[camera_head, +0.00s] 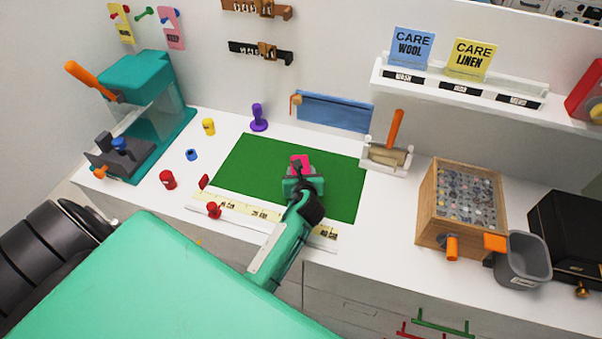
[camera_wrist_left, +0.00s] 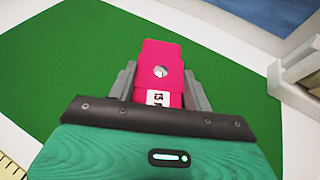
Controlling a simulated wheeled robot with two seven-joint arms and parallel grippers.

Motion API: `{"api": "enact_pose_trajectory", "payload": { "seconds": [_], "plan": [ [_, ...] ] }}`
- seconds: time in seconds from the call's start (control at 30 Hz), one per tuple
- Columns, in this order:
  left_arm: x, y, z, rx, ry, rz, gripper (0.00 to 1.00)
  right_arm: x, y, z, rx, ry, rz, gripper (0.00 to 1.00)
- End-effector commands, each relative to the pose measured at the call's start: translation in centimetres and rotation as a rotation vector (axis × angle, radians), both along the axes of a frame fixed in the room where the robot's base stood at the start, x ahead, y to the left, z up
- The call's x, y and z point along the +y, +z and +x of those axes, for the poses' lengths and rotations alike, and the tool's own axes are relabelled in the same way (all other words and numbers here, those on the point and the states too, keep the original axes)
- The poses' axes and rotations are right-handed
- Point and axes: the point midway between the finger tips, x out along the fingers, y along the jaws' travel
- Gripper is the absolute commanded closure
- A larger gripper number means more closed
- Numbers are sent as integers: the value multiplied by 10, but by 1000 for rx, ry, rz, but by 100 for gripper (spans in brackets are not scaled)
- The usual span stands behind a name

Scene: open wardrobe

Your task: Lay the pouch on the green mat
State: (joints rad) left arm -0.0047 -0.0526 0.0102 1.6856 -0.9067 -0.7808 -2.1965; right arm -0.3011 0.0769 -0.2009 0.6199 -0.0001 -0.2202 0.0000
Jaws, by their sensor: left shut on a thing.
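The pouch (camera_head: 300,160) is small and pink-red. In the left wrist view the pouch (camera_wrist_left: 162,62) shows a round metal snap and a white printed label. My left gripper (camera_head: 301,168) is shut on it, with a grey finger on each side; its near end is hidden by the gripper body. The green mat (camera_head: 245,165) lies flat on the white worktop, and it also fills much of the left wrist view (camera_wrist_left: 60,70). The pouch is over the right middle part of the mat; I cannot tell whether it touches it. My right gripper is not in view.
A yellow ruler strip (camera_head: 235,207) runs along the mat's front edge, with a red knob (camera_head: 214,210) near it. A teal press (camera_head: 140,80) stands left. A roller tray (camera_head: 388,158) and a wooden box of buttons (camera_head: 430,205) stand right. The mat's left half is clear.

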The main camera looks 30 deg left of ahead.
Motion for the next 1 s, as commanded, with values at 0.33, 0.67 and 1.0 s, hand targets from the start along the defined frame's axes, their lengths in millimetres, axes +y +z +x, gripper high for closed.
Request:
{"api": "enact_pose_trajectory", "payload": {
  "seconds": [0.33, 0.67, 1.0],
  "plan": [
    [0, -5, 0, -1, -1, 0, 72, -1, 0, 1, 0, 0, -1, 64],
    [0, -8, 0, -2, -1, 0, 28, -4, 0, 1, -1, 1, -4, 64],
    [-5, -2, -6, -2, -1, 0, 28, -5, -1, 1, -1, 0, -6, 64]
  ]
}}
